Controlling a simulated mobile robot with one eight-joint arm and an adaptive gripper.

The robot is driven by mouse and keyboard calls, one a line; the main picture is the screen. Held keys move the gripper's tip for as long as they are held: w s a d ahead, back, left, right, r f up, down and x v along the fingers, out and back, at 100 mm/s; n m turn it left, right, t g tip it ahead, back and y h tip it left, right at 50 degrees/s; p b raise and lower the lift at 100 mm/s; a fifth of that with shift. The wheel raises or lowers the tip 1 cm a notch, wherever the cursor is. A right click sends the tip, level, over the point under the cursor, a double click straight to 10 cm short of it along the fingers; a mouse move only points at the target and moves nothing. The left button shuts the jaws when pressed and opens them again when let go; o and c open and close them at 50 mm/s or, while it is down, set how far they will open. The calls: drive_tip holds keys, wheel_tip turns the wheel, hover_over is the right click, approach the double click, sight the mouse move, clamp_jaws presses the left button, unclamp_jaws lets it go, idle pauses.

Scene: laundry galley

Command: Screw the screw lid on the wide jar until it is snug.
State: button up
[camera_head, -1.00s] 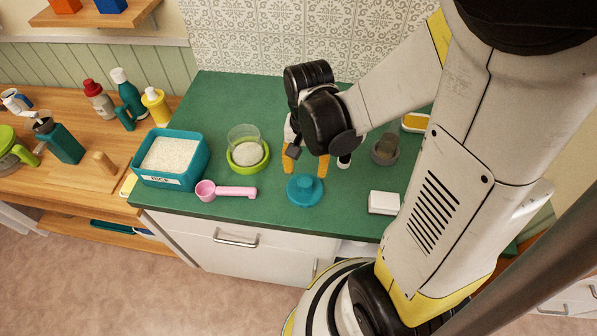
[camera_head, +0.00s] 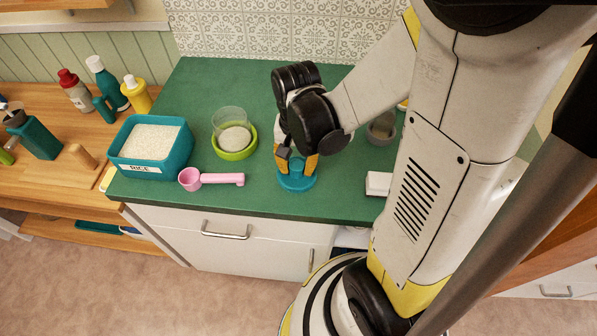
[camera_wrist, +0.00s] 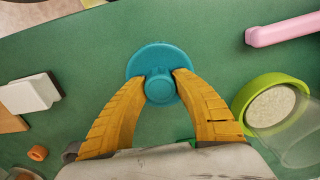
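The teal screw lid (camera_head: 296,184) lies flat on the green counter near its front edge, with its round knob up. It also shows in the wrist view (camera_wrist: 160,58). The orange fingers of my gripper (camera_head: 297,166) reach down on both sides of the knob. In the wrist view the fingertips (camera_wrist: 161,80) appear to touch the knob from left and right, so my gripper looks shut on it. The clear wide jar (camera_head: 230,120), with pale contents, stands open in a lime-green round holder (camera_head: 236,155) left of my gripper. The wrist view shows the holder at the right (camera_wrist: 243,99).
A pink scoop (camera_head: 222,179) and a teal rice bin (camera_head: 118,165) lie left on the counter. A white block (camera_head: 378,184) and a grey cup (camera_head: 381,130) stand to the right. Bottles (camera_head: 136,95) stand on the wooden counter. Counter behind the holder is clear.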

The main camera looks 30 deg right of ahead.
sight(297, 164)
clamp_jaws()
drive_tip(key=shift+r, duration=0.1)
drive_tip(key=shift+r+p, duration=2.9)
drive_tip(key=shift+r, duration=0.55)
drive_tip(key=shift+f, duration=0.1)
